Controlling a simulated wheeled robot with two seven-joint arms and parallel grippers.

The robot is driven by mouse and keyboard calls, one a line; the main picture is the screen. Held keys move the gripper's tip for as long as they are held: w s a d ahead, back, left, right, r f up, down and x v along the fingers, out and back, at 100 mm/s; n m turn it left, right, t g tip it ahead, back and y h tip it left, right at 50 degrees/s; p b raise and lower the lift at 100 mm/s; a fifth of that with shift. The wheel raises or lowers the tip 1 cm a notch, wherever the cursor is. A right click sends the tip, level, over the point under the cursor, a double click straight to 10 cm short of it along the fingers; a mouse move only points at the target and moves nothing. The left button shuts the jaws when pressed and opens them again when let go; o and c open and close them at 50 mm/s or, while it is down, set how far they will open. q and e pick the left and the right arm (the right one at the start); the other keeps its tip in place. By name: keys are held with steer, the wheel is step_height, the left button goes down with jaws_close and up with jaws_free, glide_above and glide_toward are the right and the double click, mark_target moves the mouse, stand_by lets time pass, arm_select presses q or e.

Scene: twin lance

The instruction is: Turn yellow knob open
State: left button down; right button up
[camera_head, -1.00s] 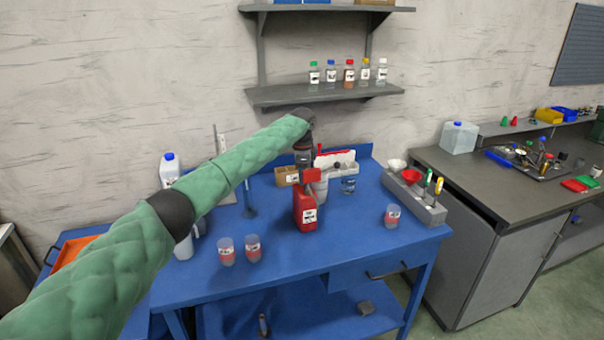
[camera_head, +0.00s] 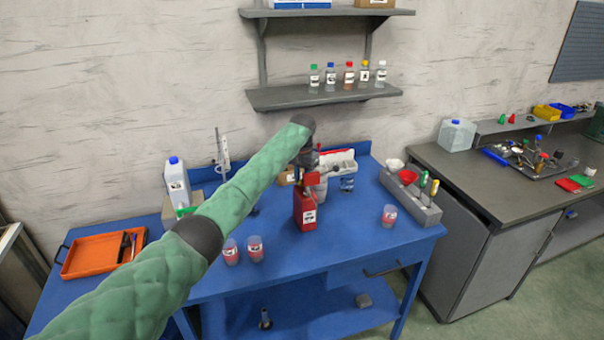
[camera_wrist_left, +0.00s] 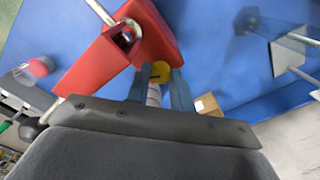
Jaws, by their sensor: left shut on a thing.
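The yellow knob (camera_wrist_left: 160,70) shows in the left wrist view, beside a red body (camera_wrist_left: 95,66) with a bent metal rod through it. My left gripper (camera_wrist_left: 160,82) has a finger on each side of the knob and is shut on it. In the head view my left gripper (camera_head: 311,175) is at the top of a red container (camera_head: 304,212) standing on the blue table (camera_head: 345,240). The knob is hidden there behind my wrist and the red head. I cannot tell how far the knob is turned. My right gripper is in no view.
Two clear cups with red labels (camera_head: 255,250) stand left of the red container, and another (camera_head: 389,216) stands right. A grey tool holder (camera_head: 412,204) is at the right edge. An orange tray (camera_head: 92,258) lies at the left. A grey shelf (camera_head: 320,97) with several bottles hangs above.

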arm_select(q)
steer(key=shift+n+p, duration=1.35)
steer(key=shift+n, duration=1.35)
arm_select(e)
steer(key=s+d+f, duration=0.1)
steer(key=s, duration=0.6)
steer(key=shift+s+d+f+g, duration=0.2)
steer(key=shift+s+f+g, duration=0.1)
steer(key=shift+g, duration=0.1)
arm_select(q)
steer(key=c, duration=1.2)
jaws_free()
steer(key=shift+r, duration=0.1)
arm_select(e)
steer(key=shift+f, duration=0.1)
arm_select(q)
steer(key=shift+r+b, duration=0.3)
step_height(320, 180, up, 6)
steer(key=b, duration=0.2)
steer(key=shift+f+b, duration=0.2)
steer(key=shift+b, duration=0.1)
steer(key=shift+r, duration=0.75)
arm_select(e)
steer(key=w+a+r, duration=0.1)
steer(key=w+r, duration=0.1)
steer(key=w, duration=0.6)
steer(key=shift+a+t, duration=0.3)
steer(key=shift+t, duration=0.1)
